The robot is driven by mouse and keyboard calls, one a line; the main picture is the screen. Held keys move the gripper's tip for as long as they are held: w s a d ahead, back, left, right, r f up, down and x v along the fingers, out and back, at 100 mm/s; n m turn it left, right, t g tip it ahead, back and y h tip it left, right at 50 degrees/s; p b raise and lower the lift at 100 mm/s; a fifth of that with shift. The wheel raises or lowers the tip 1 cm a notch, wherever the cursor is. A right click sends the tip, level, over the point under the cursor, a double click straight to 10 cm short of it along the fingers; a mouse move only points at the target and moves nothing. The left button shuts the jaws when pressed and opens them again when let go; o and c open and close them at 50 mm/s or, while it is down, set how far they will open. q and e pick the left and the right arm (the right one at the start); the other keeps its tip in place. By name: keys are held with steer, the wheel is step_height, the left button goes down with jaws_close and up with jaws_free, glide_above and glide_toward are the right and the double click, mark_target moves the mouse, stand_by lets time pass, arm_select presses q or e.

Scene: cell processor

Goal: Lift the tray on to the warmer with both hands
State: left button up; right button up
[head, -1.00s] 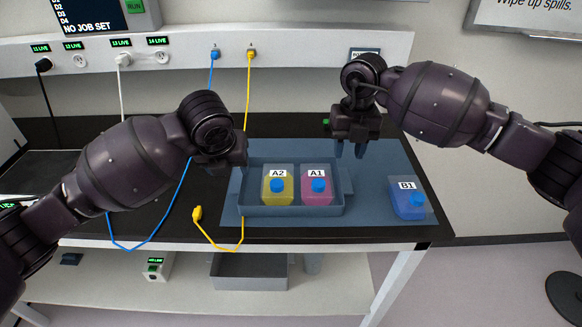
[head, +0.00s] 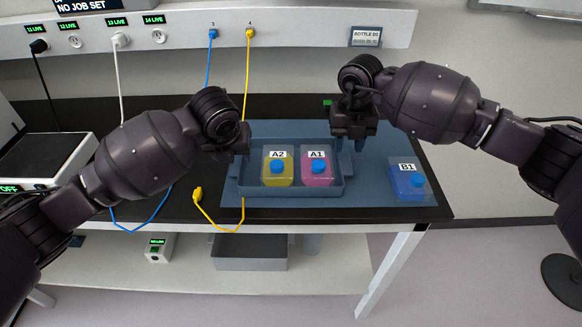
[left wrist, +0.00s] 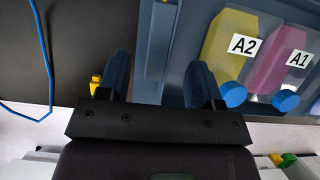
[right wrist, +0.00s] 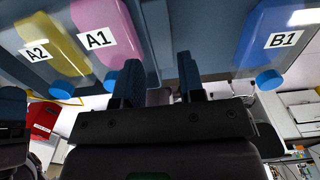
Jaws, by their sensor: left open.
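The grey-blue tray (head: 300,190) sits on a blue mat on the bench, holding a yellow bottle A2 (head: 278,165) and a pink bottle A1 (head: 317,165). My left gripper (head: 236,155) is open at the tray's left end. In the left wrist view its fingers (left wrist: 159,85) appear either side of the tray's left edge (left wrist: 152,50); contact cannot be told. My right gripper (head: 358,148) is open at the tray's right end, its fingers (right wrist: 158,80) apart near the end wall. A low device (head: 45,160) with a dark flat top and an OFF display, seemingly the warmer, stands at left.
A blue bottle B1 (head: 408,180) stands on the mat (head: 370,205) right of the tray. A yellow cable (head: 212,220) and a blue cable (head: 150,215) hang over the bench's front edge. A wall socket panel (head: 290,30) runs behind. Dark bench between device and tray is partly hidden by my left arm.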

mark_target(237, 160)
arm_select(q)
steer(key=shift+x, duration=2.45)
arm_select(e)
steer(key=shift+f, duration=2.4)
arm_select(q)
steer(key=c, duration=0.6)
arm_select(e)
steer(key=c, duration=0.6)
arm_select(q)
steer(key=c, duration=0.5)
arm_select(e)
steer(key=shift+c, duration=0.2)
arm_select(q)
steer(key=shift+r, duration=0.1)
arm_select(e)
steer(key=shift+r, duration=0.1)
